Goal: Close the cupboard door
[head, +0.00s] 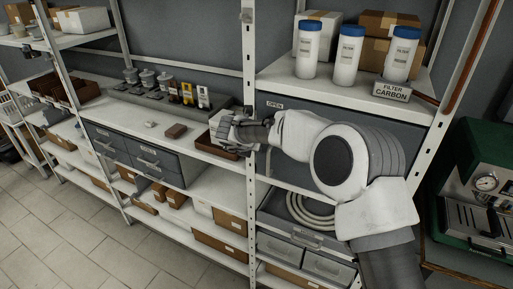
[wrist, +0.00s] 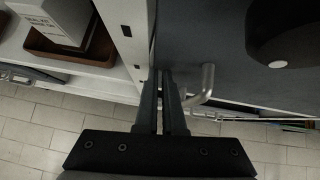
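The cupboard door seems to be the dark grey panel (head: 278,106) marked OPEN, under the upper right shelf in the head view. My arm covers much of it, and how far it stands open is hard to tell. In the wrist view a dark panel (wrist: 222,35) fills the upper right, with a bent metal handle (wrist: 208,82) at its lower edge. My gripper (wrist: 166,74) has its two fingers close together, just left of the handle; nothing is visibly held. The handle partly passes behind the right finger, and contact cannot be told. In the head view my gripper (head: 228,128) is by the rack post.
A white rack post (wrist: 125,35) stands close left of my gripper. A brown tray (wrist: 85,52) holding a grey box lies beyond it. White bottles (head: 348,55) and a FILTER CARBON sign (head: 391,91) stand above. A hose coil (head: 300,210) lies below. The tiled floor (head: 75,245) is clear.

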